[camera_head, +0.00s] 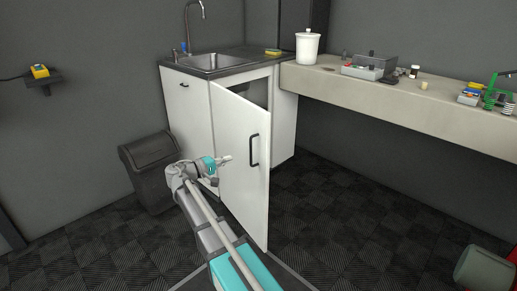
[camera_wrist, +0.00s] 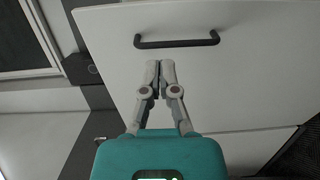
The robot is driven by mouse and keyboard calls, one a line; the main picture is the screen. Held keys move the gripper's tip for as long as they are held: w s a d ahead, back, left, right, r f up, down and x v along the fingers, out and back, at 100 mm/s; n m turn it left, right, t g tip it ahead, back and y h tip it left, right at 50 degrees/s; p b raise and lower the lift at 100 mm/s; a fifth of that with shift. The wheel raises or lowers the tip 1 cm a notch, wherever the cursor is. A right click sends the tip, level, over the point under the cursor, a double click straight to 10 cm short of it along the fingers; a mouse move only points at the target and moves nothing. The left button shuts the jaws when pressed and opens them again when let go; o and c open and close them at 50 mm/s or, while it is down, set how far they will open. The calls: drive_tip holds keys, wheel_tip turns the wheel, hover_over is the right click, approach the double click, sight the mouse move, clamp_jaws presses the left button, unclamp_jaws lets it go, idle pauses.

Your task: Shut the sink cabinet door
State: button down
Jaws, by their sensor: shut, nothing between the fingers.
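The sink cabinet (camera_head: 188,106) is white with a dark worktop and a metal sink. Its right-hand door (camera_head: 240,160) stands open, swung out towards me, with a dark gap showing above it. A black bar handle (camera_head: 254,150) is on the door's outer face near its free edge. My gripper (camera_head: 228,159) is in front of the door's outer face, left of the handle, with its fingers shut and empty. In the wrist view my gripper (camera_wrist: 158,66) points at the white door panel (camera_wrist: 240,80), with the handle (camera_wrist: 177,41) just beyond the fingertips. I cannot tell whether the fingertips touch the door.
A dark bin (camera_head: 150,170) stands left of the cabinet, close to my arm. A long bench (camera_head: 410,100) with a white pot (camera_head: 307,47) and small items runs to the right. The dark floor (camera_head: 345,215) right of the door is mostly clear.

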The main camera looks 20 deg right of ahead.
sight(263, 146)
drive_tip(key=shift+w+a+r, duration=0.1)
drive_tip(key=shift+w+r, duration=0.05)
drive_tip(key=shift+r, duration=0.05)
drive_tip(key=shift+d, duration=0.2)
drive_tip(key=d, duration=0.4)
drive_tip(key=w+d, duration=0.1)
drive_tip(key=d, duration=0.4)
drive_tip(key=w+d, duration=0.1)
drive_tip(key=d, duration=0.3)
drive_tip(key=shift+d, duration=0.25)
drive_tip(key=shift+d, duration=0.1)
drive_tip(key=shift+w, duration=0.1)
